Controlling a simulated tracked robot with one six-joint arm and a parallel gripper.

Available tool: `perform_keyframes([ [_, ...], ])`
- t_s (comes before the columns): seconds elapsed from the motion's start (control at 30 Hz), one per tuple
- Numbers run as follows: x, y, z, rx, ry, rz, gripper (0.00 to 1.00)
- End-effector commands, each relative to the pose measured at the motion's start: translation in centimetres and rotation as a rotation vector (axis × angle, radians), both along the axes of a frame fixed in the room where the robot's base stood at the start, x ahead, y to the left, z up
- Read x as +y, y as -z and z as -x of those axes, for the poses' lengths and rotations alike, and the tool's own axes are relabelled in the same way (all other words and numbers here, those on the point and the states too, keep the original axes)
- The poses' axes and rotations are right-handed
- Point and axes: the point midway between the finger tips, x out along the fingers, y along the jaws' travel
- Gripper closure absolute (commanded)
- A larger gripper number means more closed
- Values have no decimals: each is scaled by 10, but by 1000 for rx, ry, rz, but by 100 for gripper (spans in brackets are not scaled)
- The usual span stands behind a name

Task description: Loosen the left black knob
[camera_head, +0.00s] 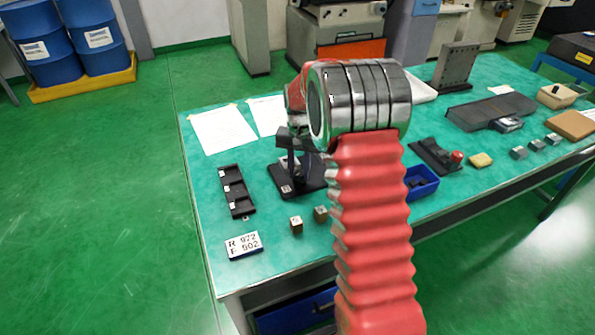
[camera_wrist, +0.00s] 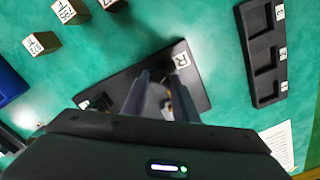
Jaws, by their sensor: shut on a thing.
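A small black fixture with a flat base (camera_head: 300,192) stands on the green bench, with a white label at its front left corner. In the wrist view its base (camera_wrist: 200,92) lies beneath my fingers, with the label "R" showing beside them. My gripper (camera_wrist: 160,82) points down at this fixture, and its two grey fingers are shut on the left black knob. The knob itself is hidden by the fingers, so its turn cannot be told. In the head view my red arm and its metal rings hide part of the fixture.
A black tray with compartments (camera_head: 237,190) lies left of the fixture. A number plate (camera_head: 244,245) and small marked cubes (camera_head: 296,224) lie in front. A blue bin (camera_head: 422,182) and another black fixture (camera_head: 434,157) stand to the right. Paper sheets (camera_head: 222,129) lie behind.

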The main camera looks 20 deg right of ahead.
Motion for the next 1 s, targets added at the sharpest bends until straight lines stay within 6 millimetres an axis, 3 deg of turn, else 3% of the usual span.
perform_keyframes([
  [1.0, -3, -3, -4, -11, -933, 8, 96],
])
